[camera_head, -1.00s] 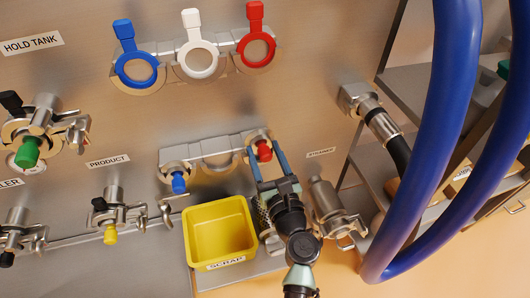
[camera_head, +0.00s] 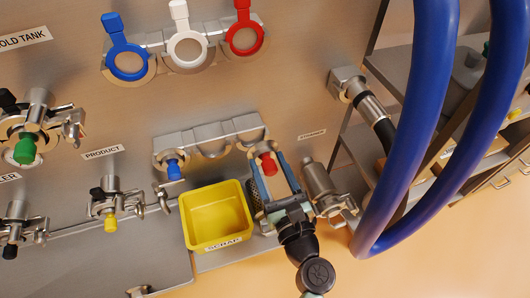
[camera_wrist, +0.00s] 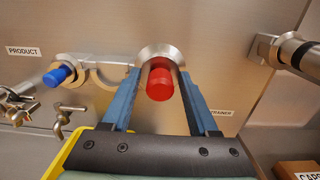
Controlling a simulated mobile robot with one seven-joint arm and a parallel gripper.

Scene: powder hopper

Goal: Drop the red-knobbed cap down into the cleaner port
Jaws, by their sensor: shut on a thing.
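The red-knobbed cap (camera_head: 268,164) is between the fingers of my gripper (camera_head: 265,158), which is shut on it. In the wrist view the red knob (camera_wrist: 160,82) points toward the camera, with the cap's metal disc behind it, between the blue fingertips (camera_wrist: 160,74). In the head view the cap shows just below the right end of the cap rack, apart from its slot. A cut-off label ending in "ER" (camera_head: 8,177) is at the left edge. The fitting below it (camera_head: 17,222), apparently the cleaner port, shows a dark knob; its opening cannot be made out.
The cap rack (camera_head: 205,137) holds a blue-knobbed cap (camera_head: 174,169). A yellow scrap bin (camera_head: 215,212) stands left of my gripper. The product fitting (camera_head: 110,194) has a yellow knob, the hold tank fitting (camera_head: 33,122) a green one. The strainer (camera_head: 322,187) and blue hoses (camera_head: 405,150) are right.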

